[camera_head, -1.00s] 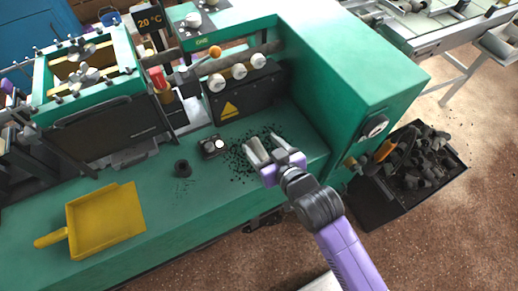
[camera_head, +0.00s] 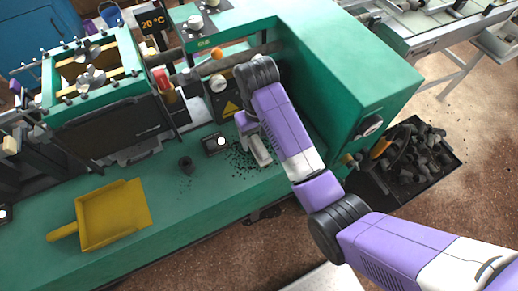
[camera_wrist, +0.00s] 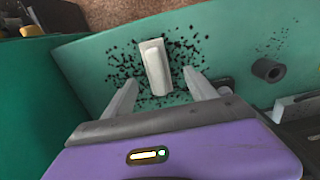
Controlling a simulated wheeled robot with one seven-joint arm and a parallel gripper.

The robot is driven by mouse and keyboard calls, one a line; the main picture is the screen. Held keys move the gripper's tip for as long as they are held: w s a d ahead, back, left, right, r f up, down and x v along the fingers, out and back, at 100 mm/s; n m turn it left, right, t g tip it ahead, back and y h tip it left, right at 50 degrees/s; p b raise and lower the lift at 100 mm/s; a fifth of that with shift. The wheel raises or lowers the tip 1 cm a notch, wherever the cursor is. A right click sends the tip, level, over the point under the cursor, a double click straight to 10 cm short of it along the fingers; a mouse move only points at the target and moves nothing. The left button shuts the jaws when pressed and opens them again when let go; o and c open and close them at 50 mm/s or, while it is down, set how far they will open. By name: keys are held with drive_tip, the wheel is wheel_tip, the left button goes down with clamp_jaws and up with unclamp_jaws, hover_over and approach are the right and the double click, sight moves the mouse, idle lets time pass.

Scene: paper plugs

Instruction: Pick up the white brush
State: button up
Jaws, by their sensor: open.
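The white brush (camera_wrist: 155,66), a pale oblong block, lies on the green bench among black crumbs in the wrist view. In the head view the brush (camera_head: 260,151) shows just below my purple gripper (camera_head: 246,124), whose fingers are mostly hidden there. In the wrist view my gripper (camera_wrist: 159,76) is open. Its two grey fingers stand on either side of the near end of the brush, with gaps. I cannot tell how high the fingertips are above the bench.
A small dark block with a white knob (camera_head: 214,144) and a dark cylinder (camera_head: 186,165) stand left of the crumbs. A yellow dustpan (camera_head: 113,212) lies further left. The green machine housing (camera_head: 350,70) rises at the right, beside a bin of dark lumps (camera_head: 415,160).

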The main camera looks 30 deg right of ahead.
sight(259, 145)
drive_tip(key=f, duration=0.5)
drive_tip(key=f+p, duration=0.1)
drive_tip(key=f, duration=0.1)
drive_tip(key=shift+w+d+f, duration=0.1)
drive_tip(key=shift+d+f, duration=0.05)
drive_tip(key=shift+d, duration=0.15)
clamp_jaws()
drive_tip(key=shift+r, duration=0.2)
